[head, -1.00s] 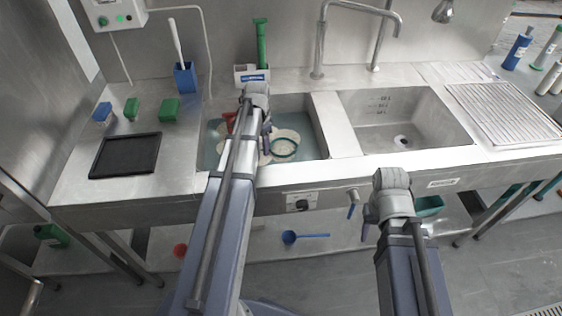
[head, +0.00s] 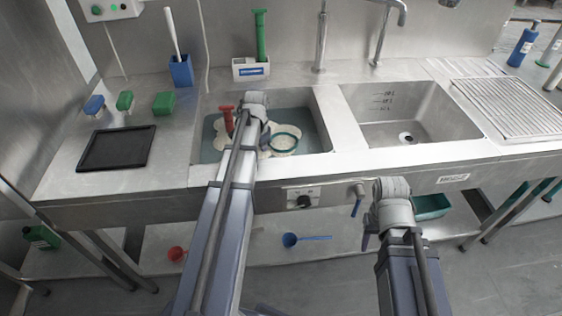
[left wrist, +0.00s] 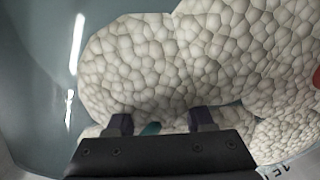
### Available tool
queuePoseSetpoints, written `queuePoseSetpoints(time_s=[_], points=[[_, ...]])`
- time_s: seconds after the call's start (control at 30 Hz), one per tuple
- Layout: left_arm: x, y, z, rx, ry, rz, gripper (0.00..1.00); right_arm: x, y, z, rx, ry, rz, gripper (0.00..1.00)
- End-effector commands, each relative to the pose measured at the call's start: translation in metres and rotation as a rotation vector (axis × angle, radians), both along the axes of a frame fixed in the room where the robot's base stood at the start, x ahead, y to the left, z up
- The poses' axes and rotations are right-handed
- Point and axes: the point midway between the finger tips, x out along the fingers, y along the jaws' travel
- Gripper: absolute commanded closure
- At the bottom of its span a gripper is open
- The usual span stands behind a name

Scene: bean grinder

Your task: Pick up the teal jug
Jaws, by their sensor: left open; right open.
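A round teal rim (head: 286,141), which looks like the top of the jug, shows among white foam in the left sink basin. The rest of it is hidden. My left gripper (head: 265,137) is over this basin, just left of the rim in the head view, and is mostly hidden by its own arm. In the left wrist view its two dark fingertips (left wrist: 161,120) are apart above the foam (left wrist: 170,70), with a small teal piece (left wrist: 152,128) showing between them. My right gripper (head: 368,238) is open in front of the counter, away from the basins.
A red object (head: 228,120) stands in the foam left of my left arm. The right basin (head: 405,110) is empty. A faucet (head: 322,45) rises behind the basins.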

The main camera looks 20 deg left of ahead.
Motion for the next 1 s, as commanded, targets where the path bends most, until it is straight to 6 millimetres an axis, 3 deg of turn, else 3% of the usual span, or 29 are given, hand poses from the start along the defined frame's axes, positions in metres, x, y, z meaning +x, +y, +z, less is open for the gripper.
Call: queuePoseSetpoints(time_s=[0.03,0.3,0.77,1.0], points=[[-0.0002,0.0001,-0.0083,-0.001,0.000,0.000,0.48,0.0000,0.0000,-0.0084,0.000,0.000,0.000,0.50],[-0.0001,-0.0001,-0.0072,-0.001,0.000,0.000,0.48,0.0000,0.0000,-0.0071,0.000,0.000,0.000,0.50],[0.0000,-0.0001,-0.0072,-0.001,0.000,0.000,0.98,0.0000,0.0000,-0.0072,0.000,0.000,0.000,0.50],[-0.0001,-0.0002,-0.0072,-0.001,0.000,0.000,1.00,0.0000,0.0000,-0.0072,0.000,0.000,0.000,0.50]])
